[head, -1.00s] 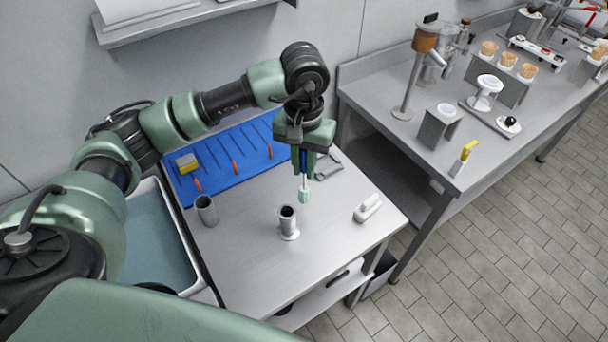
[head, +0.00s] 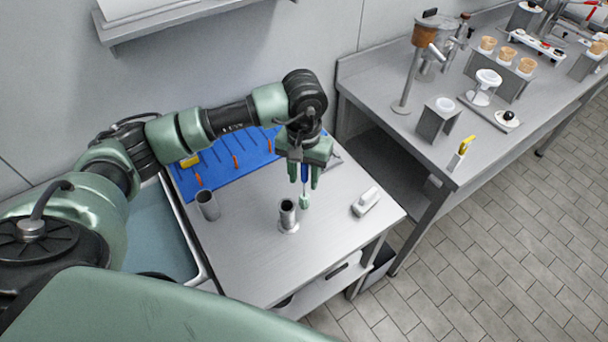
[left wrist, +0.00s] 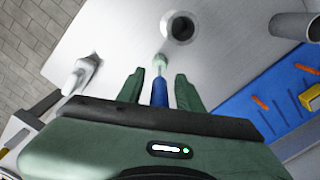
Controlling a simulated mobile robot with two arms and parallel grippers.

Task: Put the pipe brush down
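The pipe brush has a blue handle and a pale green head (head: 304,201). It points down over the table, just right of a flanged metal pipe (head: 288,216) and outside it. My left gripper (head: 305,180) is above the table with its fingers apart, one on each side of the handle. In the left wrist view the blue handle (left wrist: 159,93) shows between the open fingers (left wrist: 160,82), with a gap on both sides. I cannot tell whether the brush head touches the tabletop. My right gripper is not in view.
A grey cup (head: 208,206) stands left of the pipe, and a white-handled item (head: 366,201) lies to the right. A blue mat (head: 217,178) is behind. A basin (head: 150,235) adjoins the left side. The front tabletop (head: 250,260) is clear.

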